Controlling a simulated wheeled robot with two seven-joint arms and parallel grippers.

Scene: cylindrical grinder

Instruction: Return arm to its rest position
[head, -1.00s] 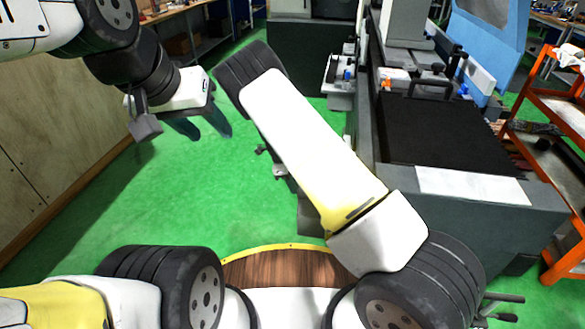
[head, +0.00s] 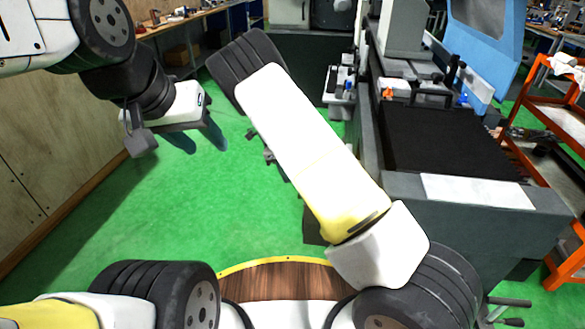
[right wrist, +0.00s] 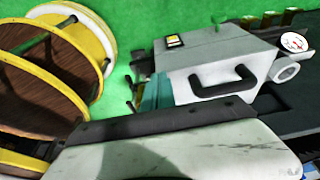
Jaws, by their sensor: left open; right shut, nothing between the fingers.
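My left gripper (head: 198,138) hangs at the upper left of the head view. Its dark teal fingers stand apart over the green floor, with nothing between them. My right arm (head: 310,150) crosses the middle of the head view, its elbow up and to the left. It hides the right gripper there. In the right wrist view, teal fingers of my right gripper (right wrist: 156,92) show just past the pale gripper body. They look shut and empty, in front of or beside a grey box with a black handle (right wrist: 215,68). I cannot tell whether they touch it.
The grinder (head: 455,225) stands to the right, its dark bed (head: 440,140) near my right arm. An orange cart (head: 545,90) is at the far right. Green floor (head: 160,210) is open between.

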